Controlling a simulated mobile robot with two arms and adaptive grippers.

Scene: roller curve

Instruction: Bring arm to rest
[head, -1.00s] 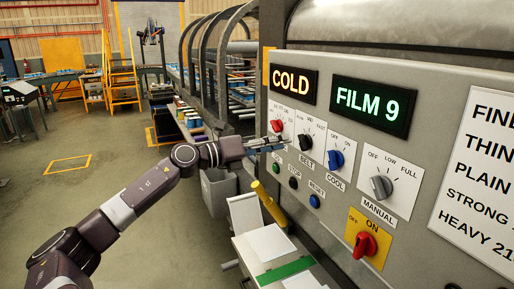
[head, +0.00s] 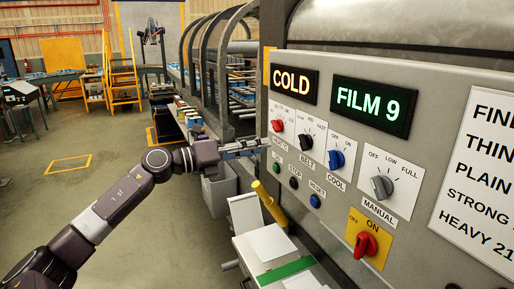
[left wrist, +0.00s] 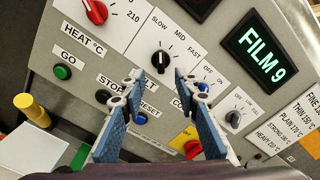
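My left gripper (head: 258,146) reaches in from the left and its tips stop near the left edge of the grey control panel (head: 430,130). In the left wrist view the blue-padded fingers of this gripper (left wrist: 158,84) are spread apart with nothing between them. Behind them the panel shows the red heat knob (left wrist: 96,12), the black belt knob (left wrist: 160,61) and the green GO button (left wrist: 62,72). In the head view the tips look level with the lower edge of the heat dial. My right gripper is in neither view.
A blue knob (head: 336,160), a grey knob (head: 381,187) and a red switch on yellow (head: 366,244) sit on the panel. Below are a yellow cylinder (head: 270,203), a white bench (head: 247,255) and a grey bin (head: 219,192). The floor at left is open.

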